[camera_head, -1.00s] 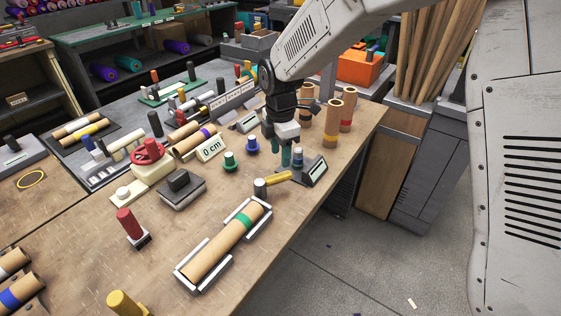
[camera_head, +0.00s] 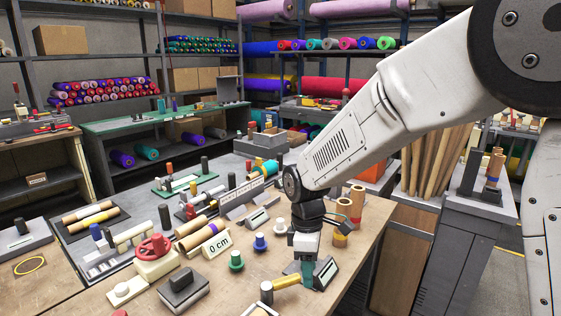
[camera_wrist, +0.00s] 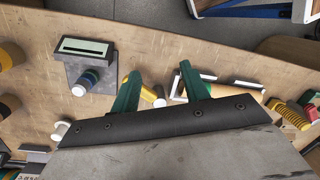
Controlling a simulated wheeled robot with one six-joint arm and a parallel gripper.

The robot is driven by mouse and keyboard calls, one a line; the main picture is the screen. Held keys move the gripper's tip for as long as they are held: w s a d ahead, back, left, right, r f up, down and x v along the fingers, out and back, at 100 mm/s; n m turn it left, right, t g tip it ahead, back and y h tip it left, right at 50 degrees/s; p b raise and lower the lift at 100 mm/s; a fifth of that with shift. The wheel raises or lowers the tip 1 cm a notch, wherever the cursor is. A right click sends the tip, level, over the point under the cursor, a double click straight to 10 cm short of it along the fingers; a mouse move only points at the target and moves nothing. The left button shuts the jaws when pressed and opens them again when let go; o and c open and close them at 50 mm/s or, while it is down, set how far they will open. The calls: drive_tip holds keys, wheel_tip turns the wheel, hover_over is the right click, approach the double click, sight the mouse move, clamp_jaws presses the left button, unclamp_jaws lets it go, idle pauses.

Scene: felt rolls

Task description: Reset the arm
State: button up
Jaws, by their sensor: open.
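A small display stand (camera_head: 325,272) is right beside the gripper in the head view. My white arm reaches in from the upper right.
Cardboard rolls (camera_head: 357,203) stand upright behind the gripper. A "0 cm" sign (camera_head: 217,244), a green knob (camera_head: 236,260), a blue knob (camera_head: 260,242) and a red handwheel (camera_head: 154,247) are to its left. Grey cabinets (camera_head: 470,240) stand to the right, beyond the bench edge.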

drive_tip(key=s+d+r+m+t, duration=0.1)
drive_tip(key=s+d+r+m, duration=0.6)
drive_tip(key=s+d, duration=0.3)
drive_tip(key=s+d+r+m+t, duration=0.2)
drive_tip(key=s+d+r+m, duration=0.5)
drive_tip(key=s, duration=0.8)
drive_tip(key=d+m, duration=0.1)
drive_tip(key=d, duration=0.2)
drive_tip(key=shift+m+y, duration=0.3)
drive_tip(key=shift+y, duration=0.1)
